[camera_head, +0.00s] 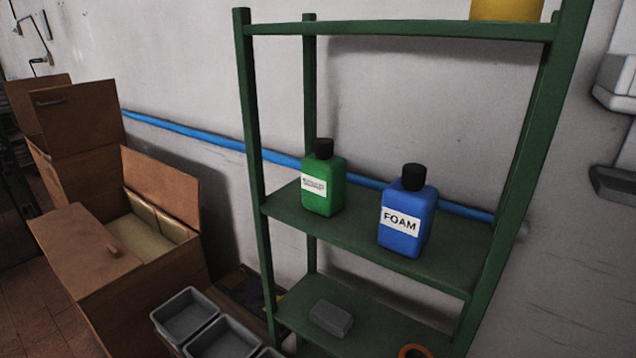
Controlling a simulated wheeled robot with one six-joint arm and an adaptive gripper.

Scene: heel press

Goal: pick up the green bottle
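The green bottle (324,186) stands upright on the middle shelf (350,231) of a green metal rack, towards its left side. It has a black cap and a white label whose text is too small to read. A blue bottle (406,218) with a black cap and a label reading FOAM stands to its right, with a gap between them. My gripper is not in view.
Green posts (250,150) frame the rack. A grey block (331,317) and part of an orange ring (414,351) lie on the lower shelf. An open cardboard box (150,290) and grey bins (185,315) stand at the left. A yellow container (506,10) sits on the top shelf.

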